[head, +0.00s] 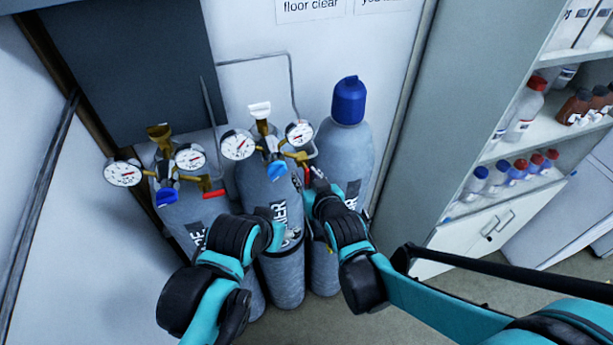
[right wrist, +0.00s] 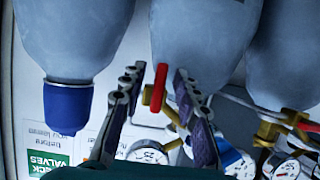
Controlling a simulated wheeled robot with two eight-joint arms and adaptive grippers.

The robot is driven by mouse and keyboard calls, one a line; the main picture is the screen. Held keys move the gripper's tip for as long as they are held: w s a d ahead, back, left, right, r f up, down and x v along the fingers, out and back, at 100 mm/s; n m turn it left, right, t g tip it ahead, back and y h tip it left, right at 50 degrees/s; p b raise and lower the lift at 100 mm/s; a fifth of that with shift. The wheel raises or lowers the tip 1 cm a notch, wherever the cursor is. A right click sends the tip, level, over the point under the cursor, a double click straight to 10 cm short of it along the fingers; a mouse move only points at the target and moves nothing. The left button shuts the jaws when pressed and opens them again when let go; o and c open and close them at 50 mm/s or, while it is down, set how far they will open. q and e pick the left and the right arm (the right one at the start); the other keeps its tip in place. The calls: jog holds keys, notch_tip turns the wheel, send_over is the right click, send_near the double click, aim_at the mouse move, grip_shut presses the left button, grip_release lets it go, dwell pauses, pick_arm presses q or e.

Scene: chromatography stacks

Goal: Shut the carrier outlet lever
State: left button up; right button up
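The middle grey cylinder (head: 285,270), with partly hidden lettering that looks like CARRIER, carries a brass regulator (head: 268,143) with two gauges. Its red outlet lever (head: 305,173) sits at the right end, partly hidden by my right gripper (head: 316,183). In the right wrist view the red lever (right wrist: 158,86) stands between the two spread fingers of my right gripper (right wrist: 157,95), closer to the left finger, with gaps visible. My left gripper (head: 275,236) is low in front of the cylinders; its fingers are not clear.
A left cylinder (head: 188,215) has its own regulator and red lever (head: 214,193). A blue-capped cylinder (head: 349,140) stands close on the right; its cap (right wrist: 68,108) shows in the wrist view. A shelf unit with bottles (head: 545,130) is at the right.

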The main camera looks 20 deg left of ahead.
jog(key=v, duration=1.2)
jog(key=shift+d+f, duration=0.1)
dwell(0.5)
